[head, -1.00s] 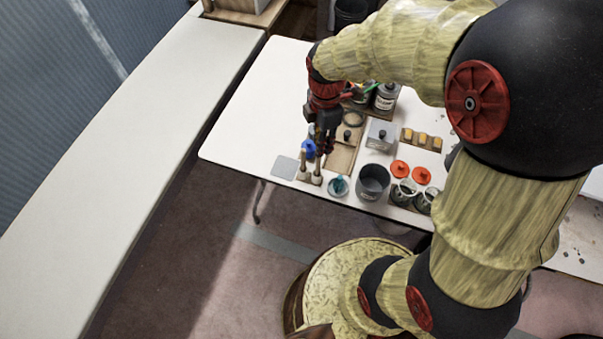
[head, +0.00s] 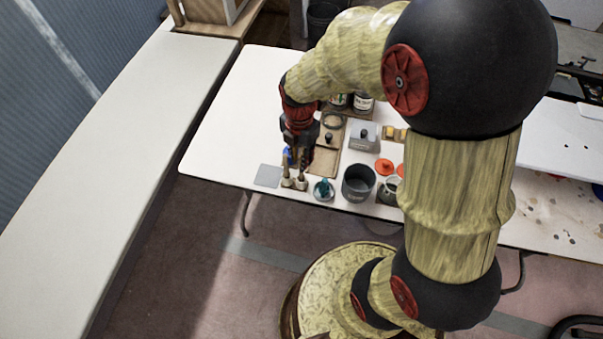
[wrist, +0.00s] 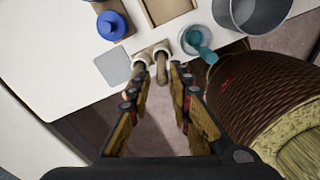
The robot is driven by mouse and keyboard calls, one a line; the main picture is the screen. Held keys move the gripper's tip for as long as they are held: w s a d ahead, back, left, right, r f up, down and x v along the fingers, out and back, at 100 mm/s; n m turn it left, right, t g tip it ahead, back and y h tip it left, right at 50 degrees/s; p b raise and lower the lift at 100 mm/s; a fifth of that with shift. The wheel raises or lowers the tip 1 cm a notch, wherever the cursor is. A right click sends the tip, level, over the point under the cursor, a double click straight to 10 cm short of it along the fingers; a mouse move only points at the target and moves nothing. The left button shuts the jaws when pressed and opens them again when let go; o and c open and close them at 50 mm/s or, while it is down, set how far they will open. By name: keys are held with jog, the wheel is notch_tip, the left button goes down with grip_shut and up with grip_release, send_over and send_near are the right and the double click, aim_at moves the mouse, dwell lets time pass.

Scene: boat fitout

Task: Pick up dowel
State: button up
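Two upright wooden dowels stand side by side in pale round holders near the table's front edge: a left dowel (head: 286,171) and a right dowel (head: 302,171). Both also show in the wrist view, the left dowel (wrist: 138,68) and the right dowel (wrist: 162,71). My gripper (head: 297,157) points down just over them, and its fingers partly hide their tops in the head view. In the wrist view my gripper (wrist: 161,77) is open. The right dowel shows in the gap between the fingertips; the left dowel is beside the left fingertip. I cannot tell whether either finger touches wood.
A teal item in a small dish (head: 323,190) and a dark grey pot (head: 358,182) stand close on the right. A blue-topped container (wrist: 112,25) is behind the dowels. A grey square pad (head: 268,176) lies left of them. The table's left part (head: 225,135) is clear.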

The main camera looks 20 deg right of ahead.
jog(key=f, duration=0.1)
jog(key=f+b, duration=0.1)
jog(key=f, duration=0.1)
jog(key=f+b, duration=0.1)
jog(key=f, duration=0.1)
jog(key=shift+d+f, duration=0.1)
jog(key=shift+d, duration=0.15)
jog(key=c, duration=0.4)
grip_shut()
